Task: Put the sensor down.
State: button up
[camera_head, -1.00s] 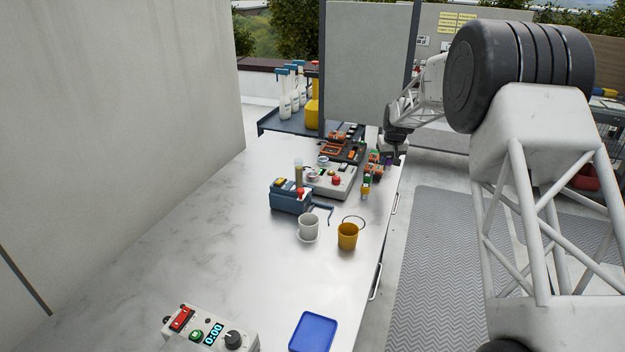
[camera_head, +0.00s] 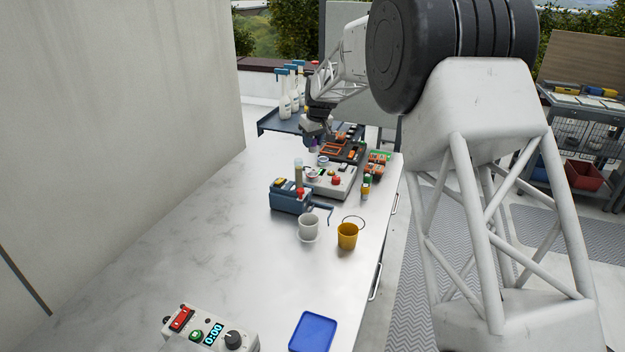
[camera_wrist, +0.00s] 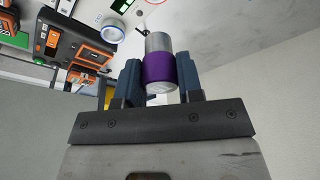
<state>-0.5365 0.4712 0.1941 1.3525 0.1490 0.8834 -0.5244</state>
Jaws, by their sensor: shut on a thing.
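My gripper (camera_wrist: 156,85) is shut on the sensor (camera_wrist: 160,70), a small cylinder with a grey metal body and a purple band, held between two blue-grey fingers in the wrist view. In the head view my gripper (camera_head: 317,136) is over the far part of the metal worktable (camera_head: 230,240), by the black and orange tool case (camera_head: 343,150). The sensor shows there only as a small purple spot (camera_head: 313,148) under the gripper. I cannot tell how high it is above the table.
A grey control box (camera_head: 345,185) with a red button and a blue device (camera_head: 288,200) stand nearby. The table's left side is clear.

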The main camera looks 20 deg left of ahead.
aim_at(313, 152)
dwell(0.3)
jog(key=shift+f, duration=2.5)
jog(key=shift+f, duration=2.5)
jog(key=shift+f, duration=0.35)
jog(key=o, duration=1)
jog(key=shift+r, duration=0.2)
